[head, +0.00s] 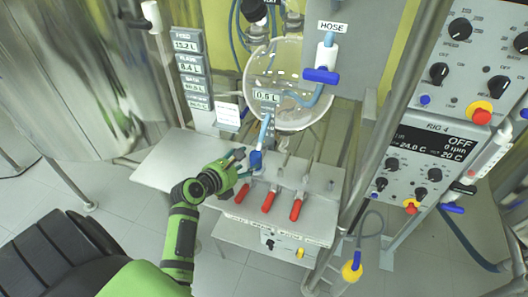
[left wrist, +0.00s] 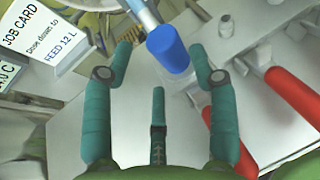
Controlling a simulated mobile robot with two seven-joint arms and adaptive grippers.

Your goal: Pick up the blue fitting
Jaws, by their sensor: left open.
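The blue fitting (head: 256,159) hangs at the end of a light blue hose over the grey bench, just right of my left gripper (head: 242,162). In the left wrist view the blue fitting (left wrist: 168,48) shows large, between and beyond the open fingertips of my left gripper (left wrist: 160,70). A pale base shows below it; I cannot tell whether they touch. The fingers appear apart from the fitting and hold nothing. My right gripper is not in view.
A job card (left wrist: 38,35) stands at left. A glass vessel (head: 290,80) is behind, a control panel (head: 435,145) at right.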

